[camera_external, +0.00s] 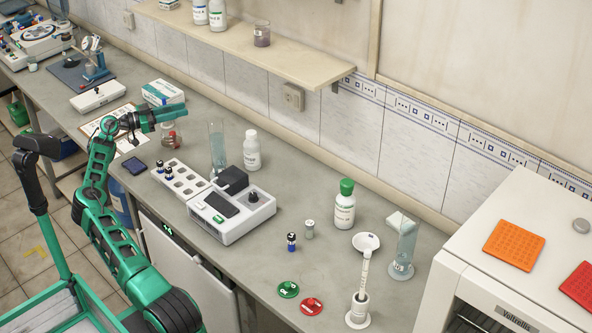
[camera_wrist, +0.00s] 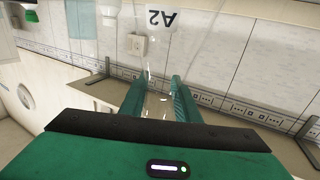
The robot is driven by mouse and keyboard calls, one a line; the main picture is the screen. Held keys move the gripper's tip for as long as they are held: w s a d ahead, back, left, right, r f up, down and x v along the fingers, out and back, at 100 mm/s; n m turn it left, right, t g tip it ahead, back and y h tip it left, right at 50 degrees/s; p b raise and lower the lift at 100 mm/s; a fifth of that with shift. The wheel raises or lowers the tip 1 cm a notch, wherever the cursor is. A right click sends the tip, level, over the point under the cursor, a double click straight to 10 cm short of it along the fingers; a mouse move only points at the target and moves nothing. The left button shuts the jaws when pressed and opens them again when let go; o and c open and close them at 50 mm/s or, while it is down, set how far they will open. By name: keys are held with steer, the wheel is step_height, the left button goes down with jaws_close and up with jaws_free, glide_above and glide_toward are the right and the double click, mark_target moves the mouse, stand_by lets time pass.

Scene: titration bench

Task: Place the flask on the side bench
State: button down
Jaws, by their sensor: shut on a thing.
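The flask (camera_external: 167,128) is clear glass and hangs below my gripper (camera_external: 176,111) at the back left of the bench in the external view. My gripper is shut on its neck. In the wrist view, the flask (camera_wrist: 160,40) shows between the two green fingers, with an upside-down "A2" label on its glass. A small reddish thing shows at the flask's lower part in the external view; I cannot tell whether it is inside or behind. I cannot tell whether the flask's base touches the bench (camera_external: 262,232).
A clipboard (camera_external: 108,125) and a white-green box (camera_external: 163,93) lie near the flask. A wall shelf (camera_external: 250,45) is above.

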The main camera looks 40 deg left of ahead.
mark_target(168, 133)
steer(key=w+d+f, duration=0.3)
steer(key=w+f, duration=0.3)
steer(key=f, duration=0.2)
steer(key=shift+w+f, duration=0.15)
steer(key=shift+w, duration=0.1)
steer(key=c, duration=1.3)
jaws_free()
steer(key=shift+f, duration=0.1)
steer(key=shift+c, duration=0.2)
steer(key=v, duration=1.2)
steer(key=shift+d, duration=0.1)
